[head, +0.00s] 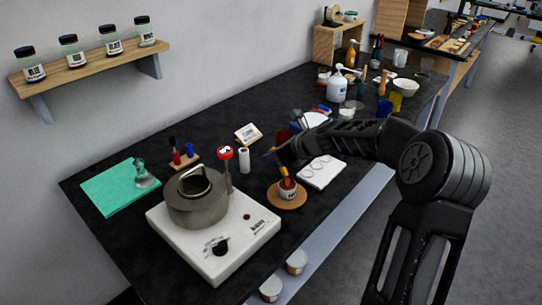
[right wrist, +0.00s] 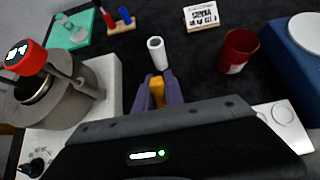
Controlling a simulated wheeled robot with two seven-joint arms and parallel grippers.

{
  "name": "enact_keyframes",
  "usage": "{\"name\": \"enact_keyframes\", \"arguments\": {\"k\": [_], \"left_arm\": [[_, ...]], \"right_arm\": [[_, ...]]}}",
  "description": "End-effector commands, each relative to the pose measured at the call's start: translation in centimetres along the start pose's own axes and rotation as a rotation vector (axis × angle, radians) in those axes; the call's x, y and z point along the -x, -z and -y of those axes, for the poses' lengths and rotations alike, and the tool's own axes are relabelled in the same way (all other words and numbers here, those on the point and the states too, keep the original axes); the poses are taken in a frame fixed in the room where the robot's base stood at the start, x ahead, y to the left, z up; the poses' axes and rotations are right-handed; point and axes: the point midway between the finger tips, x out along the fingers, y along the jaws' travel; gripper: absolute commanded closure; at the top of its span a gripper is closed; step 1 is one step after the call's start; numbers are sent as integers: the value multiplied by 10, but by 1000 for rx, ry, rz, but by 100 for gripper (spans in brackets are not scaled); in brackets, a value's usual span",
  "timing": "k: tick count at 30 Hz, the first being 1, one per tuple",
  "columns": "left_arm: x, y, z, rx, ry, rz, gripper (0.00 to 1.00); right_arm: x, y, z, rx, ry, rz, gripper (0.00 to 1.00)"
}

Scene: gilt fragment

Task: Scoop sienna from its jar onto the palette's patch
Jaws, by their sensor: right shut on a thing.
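My right gripper (head: 282,167) is shut on an orange-yellow handle (right wrist: 157,92), seen between its fingers in the right wrist view. The handle's lower end is hidden, and I cannot read the jar's label. A flat white slab with outlined round patches (head: 321,174), perhaps the palette, lies just right of the jar, partly under my arm. I see no pigment on its visible part. My left gripper is not in view.
A white hot plate (head: 245,243) with a metal pot (head: 196,208) stands left of the jar. A white cylinder (head: 244,160), a label card (head: 249,134) and a red cup (right wrist: 238,50) stand behind. Several labelled jars line the wall shelf (head: 85,73).

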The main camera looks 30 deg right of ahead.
Motion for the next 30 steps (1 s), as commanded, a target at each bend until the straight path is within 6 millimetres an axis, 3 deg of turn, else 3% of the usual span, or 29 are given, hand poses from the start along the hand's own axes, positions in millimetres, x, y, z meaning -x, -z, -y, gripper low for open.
{"name": "enact_keyframes", "arguments": {"k": [13,30], "left_arm": [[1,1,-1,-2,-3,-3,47],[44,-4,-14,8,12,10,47]], "right_arm": [[0,2,0,-2,-2,-3,100],[32,-40,0,0,-1,-1,100]]}}
